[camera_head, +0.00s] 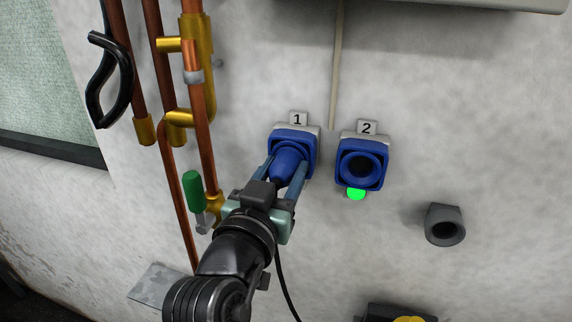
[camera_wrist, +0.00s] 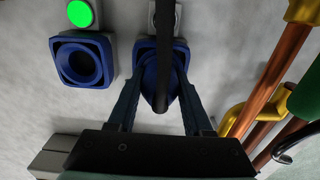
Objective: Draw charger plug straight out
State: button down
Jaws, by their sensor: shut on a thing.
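The blue charger plug (camera_head: 288,159) sits at socket 1 (camera_head: 303,132), a blue square housing on the wall under a "1" label. My gripper (camera_head: 284,172) is shut on the plug, one finger on each side. In the wrist view, the plug (camera_wrist: 176,92) shows between the fingers of my gripper (camera_wrist: 160,92), with its black cable (camera_wrist: 163,50) running across it. The plug's front end is hidden inside or against the socket, so I cannot tell how deep it sits.
Socket 2 (camera_head: 360,168), right of socket 1, is empty, with a lit green lamp (camera_head: 356,194) below. A grey round holder (camera_head: 444,225) is on the wall at right. Copper pipes (camera_head: 199,115) and a green-handled valve (camera_head: 193,190) stand close left of my gripper.

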jog(key=shift+s+a, duration=0.1)
jog(key=shift+s+a, duration=0.1)
jog(key=shift+s, duration=0.2)
jog(key=shift+b+v, duration=0.35)
jog(key=shift+v, duration=2.2)
jog(key=shift+w, duration=0.15)
jog(key=b+v, duration=0.1)
jog(key=v, duration=0.4)
jog(key=shift+r, duration=0.1)
